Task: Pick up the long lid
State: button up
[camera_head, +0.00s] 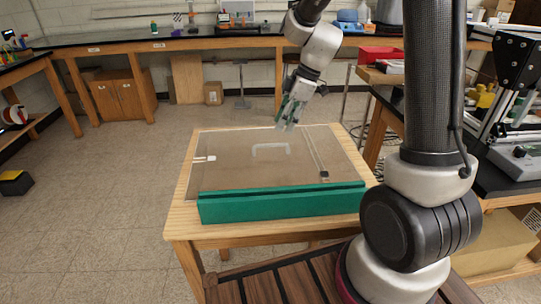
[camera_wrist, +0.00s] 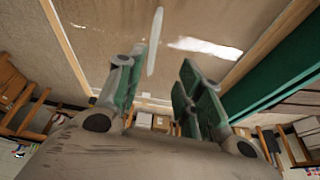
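A wide, flat brownish panel (camera_head: 235,165) with a white bar handle (camera_head: 270,147) lies on the wooden table; it appears to be the long lid. A thick green bar (camera_head: 280,203) runs along its near edge. My gripper (camera_head: 288,122) is above the panel's far side, to the right of the handle and apart from it. In the wrist view my gripper (camera_wrist: 158,85) has its two green-padded fingers spread with nothing between them. The white handle (camera_wrist: 154,40) shows past the fingertips, nearer the left finger. The green bar (camera_wrist: 275,78) is at the right there.
The wooden table (camera_head: 185,215) has a narrow bare rim at its left. A small white piece (camera_head: 204,158) and a small dark piece (camera_head: 324,175) are at the panel's sides. A black-topped bench (camera_head: 180,42) runs along the back. The floor (camera_head: 95,200) at the left is mostly clear.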

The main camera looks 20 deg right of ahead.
aim_at(271, 145)
jog(key=shift+n+y, duration=0.3)
jog(key=shift+n, duration=0.3)
jog(key=x, duration=0.2)
jog(key=w+x, duration=0.1)
jog(key=x, duration=0.2)
jog(key=shift+w+f, duration=0.15)
jog(key=x, duration=0.5)
grip_shut()
